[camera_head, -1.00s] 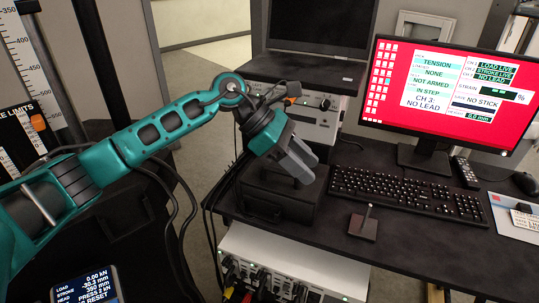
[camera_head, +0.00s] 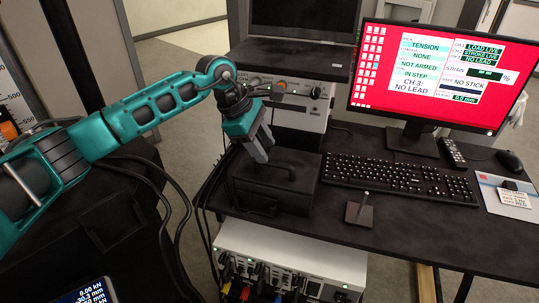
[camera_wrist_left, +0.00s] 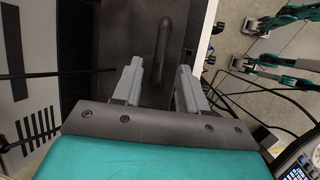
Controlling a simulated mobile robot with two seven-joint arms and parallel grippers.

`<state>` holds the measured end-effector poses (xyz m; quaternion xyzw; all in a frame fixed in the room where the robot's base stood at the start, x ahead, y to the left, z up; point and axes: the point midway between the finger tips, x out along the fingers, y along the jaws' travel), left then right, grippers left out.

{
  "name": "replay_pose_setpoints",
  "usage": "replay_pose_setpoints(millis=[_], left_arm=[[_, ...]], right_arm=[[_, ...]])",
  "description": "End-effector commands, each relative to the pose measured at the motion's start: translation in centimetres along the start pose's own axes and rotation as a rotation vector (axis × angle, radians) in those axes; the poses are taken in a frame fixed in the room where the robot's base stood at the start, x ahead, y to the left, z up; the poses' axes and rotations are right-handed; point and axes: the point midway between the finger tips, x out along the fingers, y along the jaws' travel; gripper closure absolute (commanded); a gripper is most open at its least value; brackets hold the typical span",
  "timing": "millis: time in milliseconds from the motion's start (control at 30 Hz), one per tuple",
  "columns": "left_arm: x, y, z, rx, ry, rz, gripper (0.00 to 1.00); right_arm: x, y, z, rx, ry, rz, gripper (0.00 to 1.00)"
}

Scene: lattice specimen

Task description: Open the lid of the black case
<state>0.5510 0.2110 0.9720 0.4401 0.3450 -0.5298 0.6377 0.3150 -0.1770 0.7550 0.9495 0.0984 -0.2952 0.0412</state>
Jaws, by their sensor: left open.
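The black case (camera_head: 305,197) sits shut on the dark desk, left of the keyboard, with a raised handle (camera_head: 290,170) on its lid and a latch on its front. My left gripper (camera_head: 262,157) is open and points down over the left part of the lid, close to the handle. In the left wrist view the dark lid (camera_wrist_left: 118,45) lies ahead of the gripper (camera_wrist_left: 158,80), and the curved handle (camera_wrist_left: 163,40) lines up with the gap between the open fingers. I cannot tell whether the fingers touch it. My right gripper is not in view.
A keyboard (camera_head: 400,179) and monitor (camera_head: 438,75) stand right of the case. A small block with an upright pin (camera_head: 360,212) stands in front of the keyboard. A grey instrument (camera_head: 300,108) under a laptop is behind the case. Loose cables (camera_head: 170,210) hang left of the desk.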

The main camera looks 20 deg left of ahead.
Motion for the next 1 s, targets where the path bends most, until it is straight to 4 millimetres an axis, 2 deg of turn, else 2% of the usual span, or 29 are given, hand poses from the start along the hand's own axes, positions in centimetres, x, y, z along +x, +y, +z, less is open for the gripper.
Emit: replay_pose_setpoints(millis=[100,233,633,1000], left_arm=[[2.0,-0.1,0.1,-0.001,-0.001,-0.003,0.58],[3.4,-0.1,0.1,-0.001,-0.002,-0.002,0.58],[4.1,0.0,0.0,0.0,0.0,0.0,0.58],[4.1,0.0,0.0,-0.001,-0.001,-0.001,0.93]], right_arm=[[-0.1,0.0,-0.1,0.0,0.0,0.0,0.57],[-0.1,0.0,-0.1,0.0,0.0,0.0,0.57],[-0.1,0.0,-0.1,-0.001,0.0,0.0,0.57],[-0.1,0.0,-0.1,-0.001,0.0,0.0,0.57]])
